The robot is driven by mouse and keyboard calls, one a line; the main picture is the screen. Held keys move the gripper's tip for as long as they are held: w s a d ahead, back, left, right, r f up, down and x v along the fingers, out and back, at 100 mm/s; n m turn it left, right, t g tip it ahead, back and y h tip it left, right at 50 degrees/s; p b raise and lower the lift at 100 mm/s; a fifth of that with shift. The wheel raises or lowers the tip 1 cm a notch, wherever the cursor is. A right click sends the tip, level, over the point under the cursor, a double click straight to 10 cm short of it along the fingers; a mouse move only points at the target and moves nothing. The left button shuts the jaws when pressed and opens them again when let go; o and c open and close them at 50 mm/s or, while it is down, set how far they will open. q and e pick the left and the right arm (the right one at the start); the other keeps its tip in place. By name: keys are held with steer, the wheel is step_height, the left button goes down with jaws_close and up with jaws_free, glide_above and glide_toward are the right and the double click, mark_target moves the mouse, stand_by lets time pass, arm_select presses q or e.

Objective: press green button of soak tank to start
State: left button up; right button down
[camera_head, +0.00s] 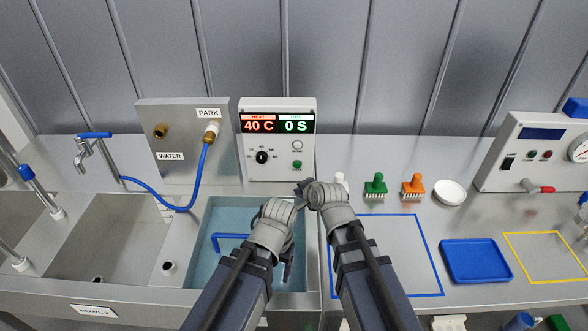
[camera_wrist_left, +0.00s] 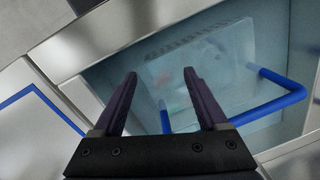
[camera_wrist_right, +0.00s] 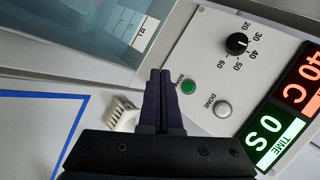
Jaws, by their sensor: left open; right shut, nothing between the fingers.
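The soak tank control panel (camera_head: 264,167) stands behind the tank (camera_head: 206,225). Its display reads 40 C and 0 S. The green button (camera_head: 297,164) is below a pale button and right of the black dial (camera_head: 262,157). In the right wrist view the green button (camera_wrist_right: 188,87) is just right of my right gripper's fingertips (camera_wrist_right: 160,74). My right gripper (camera_head: 302,187) is shut and empty, in front of the panel; contact is not visible. My left gripper (camera_wrist_left: 161,75) is open and empty above the water-filled tank, where a blue handle (camera_wrist_left: 275,110) and a submerged, blurred block show.
Green (camera_head: 376,186) and orange (camera_head: 413,187) brushes and a white dish (camera_head: 449,192) stand right of the panel. A blue tray (camera_head: 475,262) lies on the counter near a yellow outline. A blue hose (camera_head: 150,189) hangs left of the panel. Empty sinks lie further left.

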mark_target(297, 165)
steer(key=shift+w, duration=0.25)
stand_by(0.3)
steer(key=shift+w, duration=4.25)
steer(key=shift+w, duration=0.1)
steer(key=shift+w, duration=0.3)
steer(key=shift+w, duration=0.4)
steer(key=shift+s, duration=0.85)
